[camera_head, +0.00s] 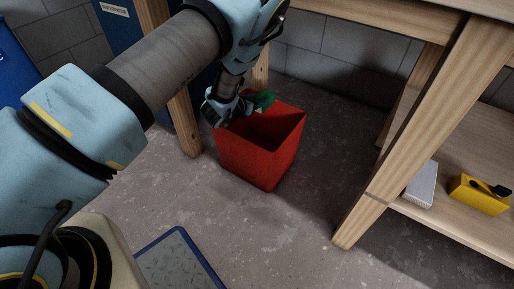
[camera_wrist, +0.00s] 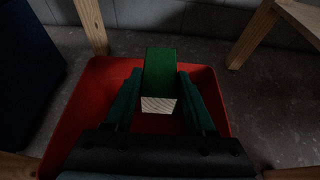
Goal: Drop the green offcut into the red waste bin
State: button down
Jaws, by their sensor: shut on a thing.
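The red waste bin (camera_head: 258,158) stands on the floor beside a wooden bench leg in the head view. Its open top fills much of the wrist view, where its red wall (camera_wrist: 75,115) shows. My gripper (camera_head: 245,104) is over the bin's left and back part. In the wrist view my gripper (camera_wrist: 157,100) is shut on the green offcut (camera_wrist: 160,68), a block with a pale cut end. The offcut also shows in the head view (camera_head: 265,99), above the bin opening. The bin's floor is dark, and its contents cannot be made out.
A wooden workbench (camera_head: 425,110) stands at the right, with a yellow object (camera_head: 479,195) and a grey-white block (camera_head: 422,185) on its lower shelf. A blue-edged panel (camera_head: 180,262) lies in front. Bare concrete floor surrounds the bin's front.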

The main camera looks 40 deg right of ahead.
jog(key=shift+f, duration=0.5)
jog(key=shift+c, duration=0.7)
grip_release()
jog(key=p+v, duration=0.2)
jog(key=v, duration=0.9)
jog(key=shift+w, duration=0.1)
